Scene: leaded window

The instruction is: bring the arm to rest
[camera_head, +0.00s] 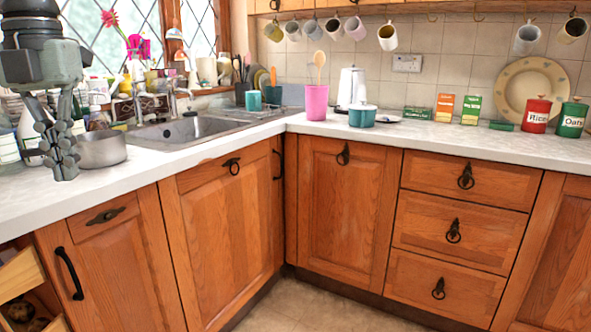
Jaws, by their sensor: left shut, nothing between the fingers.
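My left gripper (62,172) hangs at the upper left of the head view, fingers pointing down. Its fingers are shut and hold nothing. It shows in front of the left end of the worktop, beside a grey metal pan (101,149) that stands there. I cannot tell whether the fingertips touch the worktop or the pan. My right gripper is not in view.
A white worktop (240,136) runs round the corner above wooden cupboards. The sink (180,133) is right of the pan. A pink cup (317,103) and a kettle (350,88) stand near the corner. An open drawer (20,276) juts out at lower left. The floor is clear.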

